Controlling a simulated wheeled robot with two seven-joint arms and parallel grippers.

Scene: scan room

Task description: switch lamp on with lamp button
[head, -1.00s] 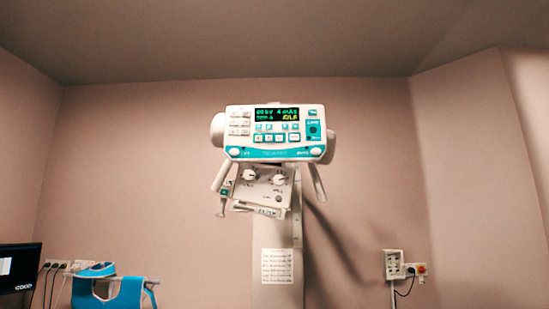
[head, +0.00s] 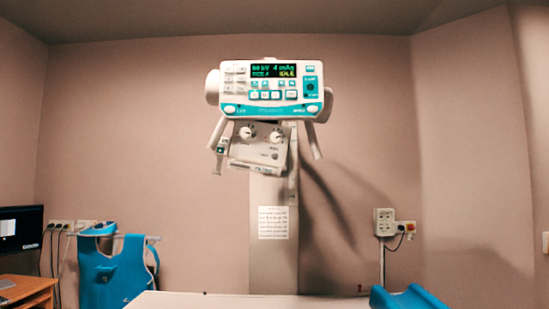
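The X-ray tube unit (head: 268,91) hangs on a pale column in the middle of the head view. Its teal and white control panel has a lit display (head: 273,71) that reads 60 kV, 4 mAs and IDLE. Several small buttons sit around the display, their labels too small to read surely, so I cannot tell which is the lamp button. Below the panel is a grey collimator box (head: 260,145) with two round knobs and a small dark spot on its front. No lamp light shows. Neither of my grippers is in view.
A pale table top (head: 230,300) crosses the bottom, with a blue cushion-like object (head: 408,298) at its right. A blue apron (head: 112,272) hangs at left, beside a monitor (head: 20,229) and wooden desk (head: 28,291). A wall socket box (head: 384,222) is at right.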

